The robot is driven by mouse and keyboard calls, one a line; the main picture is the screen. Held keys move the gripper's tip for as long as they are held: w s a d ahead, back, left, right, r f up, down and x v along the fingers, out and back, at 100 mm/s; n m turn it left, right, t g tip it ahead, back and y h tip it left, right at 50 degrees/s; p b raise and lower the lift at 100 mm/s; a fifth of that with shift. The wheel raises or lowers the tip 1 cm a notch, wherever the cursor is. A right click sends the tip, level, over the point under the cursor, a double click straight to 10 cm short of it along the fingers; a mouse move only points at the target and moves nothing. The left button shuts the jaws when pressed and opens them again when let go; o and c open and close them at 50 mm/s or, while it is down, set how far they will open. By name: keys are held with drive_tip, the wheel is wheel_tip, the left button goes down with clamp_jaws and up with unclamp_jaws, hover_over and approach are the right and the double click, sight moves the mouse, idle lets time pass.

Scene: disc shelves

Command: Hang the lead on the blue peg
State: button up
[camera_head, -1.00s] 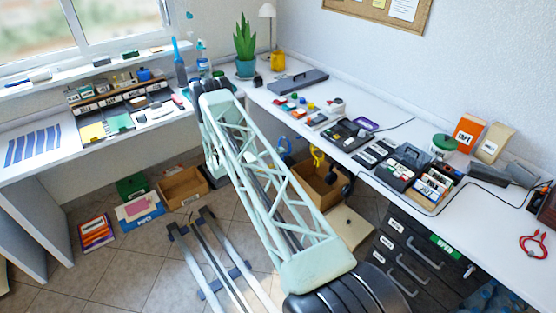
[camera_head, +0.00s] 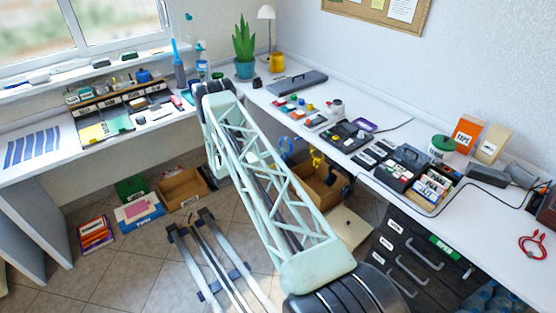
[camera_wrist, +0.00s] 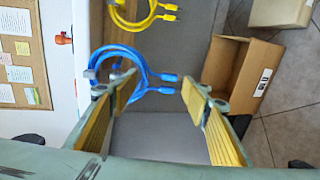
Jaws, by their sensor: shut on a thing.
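A blue lead (camera_wrist: 133,55), coiled in a loop with two plugs, lies between the fingers of my gripper (camera_wrist: 160,88) in the wrist view. The yellow-padded fingers stand apart on either side of the lead, and my gripper is shut on it; the exact contact is unclear. The loop's left side reaches past the left fingertip, near a small grey part. I cannot tell whether that is a peg. A yellow lead (camera_wrist: 145,14) hangs beside it. In the head view the blue lead (camera_head: 287,146) shows under the desk edge, and my arm hides my gripper. No blue peg is clearly visible.
The white desk (camera_head: 290,85) runs above the leads, with several small items on it. Open cardboard boxes (camera_wrist: 241,75) stand on the floor below. A dark drawer unit (camera_head: 405,255) stands to the right. A red lead (camera_head: 533,247) lies on the desk's right end.

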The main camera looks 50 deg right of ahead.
drive_tip(key=x, duration=1)
drive_tip(key=shift+r+b, duration=0.4)
idle(1.5)
drive_tip(key=shift+d, duration=0.15)
idle(0.7)
drive_tip(key=o, duration=0.9)
drive_tip(key=shift+v, duration=6)
drive_tip(key=shift+r, duration=0.1)
